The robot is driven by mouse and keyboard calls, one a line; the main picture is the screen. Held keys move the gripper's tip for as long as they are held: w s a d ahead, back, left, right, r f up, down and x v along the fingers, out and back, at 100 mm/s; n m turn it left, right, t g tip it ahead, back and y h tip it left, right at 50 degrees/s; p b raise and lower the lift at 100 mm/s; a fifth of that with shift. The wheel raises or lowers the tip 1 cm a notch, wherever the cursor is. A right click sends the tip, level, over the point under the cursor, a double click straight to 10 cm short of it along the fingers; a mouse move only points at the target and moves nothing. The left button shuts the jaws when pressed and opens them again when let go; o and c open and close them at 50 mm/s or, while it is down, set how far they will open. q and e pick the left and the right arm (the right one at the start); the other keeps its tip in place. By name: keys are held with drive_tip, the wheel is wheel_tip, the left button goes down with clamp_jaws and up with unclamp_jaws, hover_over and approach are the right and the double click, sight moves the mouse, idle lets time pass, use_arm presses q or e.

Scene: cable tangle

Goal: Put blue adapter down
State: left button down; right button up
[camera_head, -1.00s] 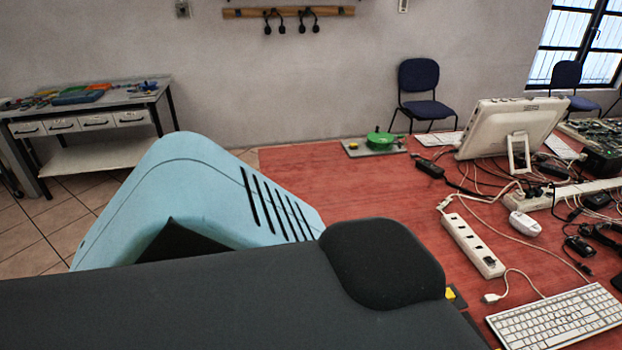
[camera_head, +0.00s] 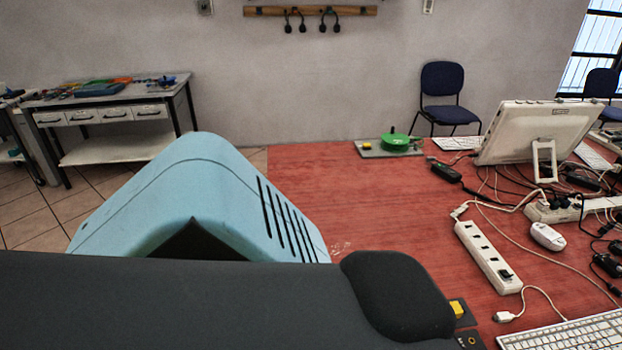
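I see no blue adapter in the head view. Neither of my grippers is in view; parts of my own body fill the lower left and hide that side of the table. A white power strip (camera_head: 488,257) lies on the red table (camera_head: 370,215), with a dark part near its front end. A black adapter (camera_head: 446,172) with a cable lies further back.
A green disc (camera_head: 394,142) sits on a grey plate at the back. A tilted monitor (camera_head: 535,131), tangled cables and a keyboard (camera_head: 570,333) crowd the right. A yellow block (camera_head: 457,308) shows at front. The table's middle left is bare.

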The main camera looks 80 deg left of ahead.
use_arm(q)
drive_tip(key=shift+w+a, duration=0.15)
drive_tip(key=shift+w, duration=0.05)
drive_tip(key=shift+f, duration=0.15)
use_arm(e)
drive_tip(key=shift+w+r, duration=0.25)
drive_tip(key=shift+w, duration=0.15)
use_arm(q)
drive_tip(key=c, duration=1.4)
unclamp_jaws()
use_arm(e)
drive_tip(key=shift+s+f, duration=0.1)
